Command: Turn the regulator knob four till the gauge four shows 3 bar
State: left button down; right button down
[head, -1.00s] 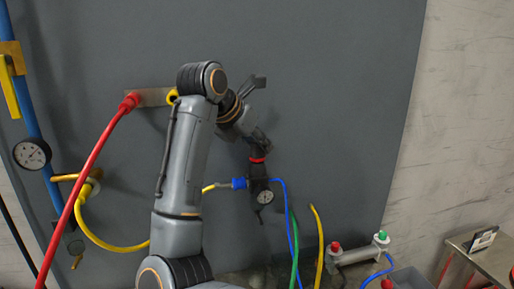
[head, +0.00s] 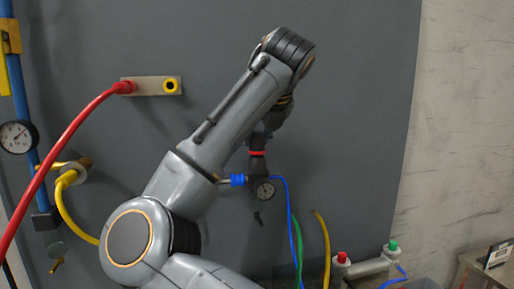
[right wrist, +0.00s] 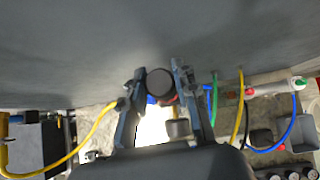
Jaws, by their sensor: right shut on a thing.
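The regulator hangs on the grey panel, with a dark knob (right wrist: 160,82) above a red ring (head: 257,153) and a small round gauge (head: 264,190) below it. The gauge's needle is too small to read, and no number label shows. My right gripper (right wrist: 157,88) has one finger on each side of the round black knob and is shut on it. In the head view the right gripper (head: 261,136) points down onto the regulator from above, partly hidden behind my own forearm. My left gripper is not in view.
A larger gauge (head: 17,137) sits on a blue pipe at the left. A red hose (head: 72,140) runs to a panel bracket (head: 150,86). Blue, green and yellow hoses hang just right of the regulator. A grey manifold (head: 366,267) with red and green caps stands lower right.

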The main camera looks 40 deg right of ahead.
jog(key=shift+n+t+y+b, duration=0.5)
jog(key=shift+n+y+b, duration=0.85)
jog(key=shift+n, duration=0.55)
jog(key=shift+y, duration=0.25)
jog(key=c, duration=1)
grip_release()
jog(key=shift+w, duration=0.1)
jog(key=v, duration=1.2)
